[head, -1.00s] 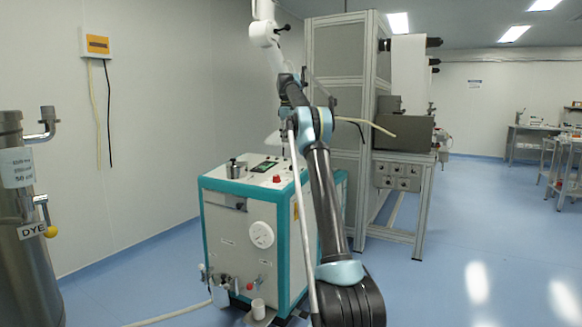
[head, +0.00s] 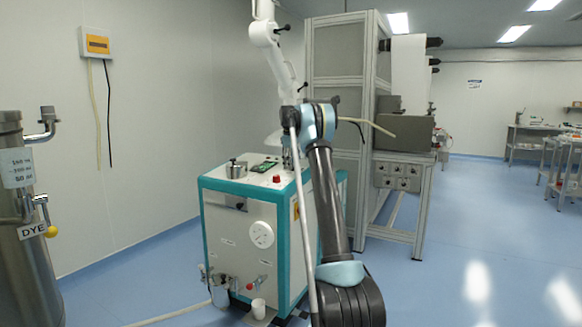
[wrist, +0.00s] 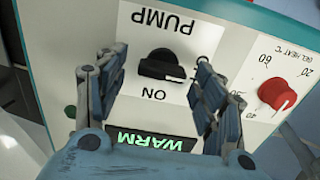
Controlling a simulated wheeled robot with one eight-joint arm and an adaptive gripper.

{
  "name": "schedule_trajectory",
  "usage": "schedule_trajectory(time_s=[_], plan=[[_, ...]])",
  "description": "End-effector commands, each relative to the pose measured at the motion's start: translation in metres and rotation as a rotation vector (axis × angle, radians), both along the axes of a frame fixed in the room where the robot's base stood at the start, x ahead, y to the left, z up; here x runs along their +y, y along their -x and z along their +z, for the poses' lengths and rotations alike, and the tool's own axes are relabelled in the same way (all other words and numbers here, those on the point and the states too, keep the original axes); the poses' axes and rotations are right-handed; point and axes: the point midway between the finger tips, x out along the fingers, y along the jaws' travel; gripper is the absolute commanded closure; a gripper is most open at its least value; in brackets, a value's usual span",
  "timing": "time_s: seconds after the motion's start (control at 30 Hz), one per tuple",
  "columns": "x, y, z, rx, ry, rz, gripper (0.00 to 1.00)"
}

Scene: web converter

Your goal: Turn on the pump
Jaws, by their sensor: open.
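The black PUMP knob (wrist: 160,68) sits on the white panel in the wrist view, with its bar lying roughly crosswise. The PUMP and ON lettering reads upside down; ON is on the side nearer my palm. My gripper (wrist: 147,75) is open, with one finger left of the knob and the other right of it. I see no clear contact with the knob. In the head view my gripper is over the top of the white and teal machine (head: 228,218), largely hidden behind my arm. The knob cannot be made out there.
A red heat knob (wrist: 277,92) is right of the fingers, and a green WARM display (wrist: 150,142) is near my palm. A metal pot (head: 236,168) stands on the machine top. A tall grey frame (head: 338,60) is behind. Blue floor is clear at right.

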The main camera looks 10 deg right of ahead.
Motion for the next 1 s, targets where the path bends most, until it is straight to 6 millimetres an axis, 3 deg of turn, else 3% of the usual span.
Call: schedule_trajectory(time_s=[0.37, 0.6, 1.0], plan=[[-0.0005, -0.0007, -0.0059, 0.0, 0.0, 0.0, 0.37], [-0.0007, -0.0009, -0.0058, -0.001, 0.001, 0.0, 0.81], [0.0008, -0.002, -0.0055, -0.008, -0.006, -0.047, 0.81]])
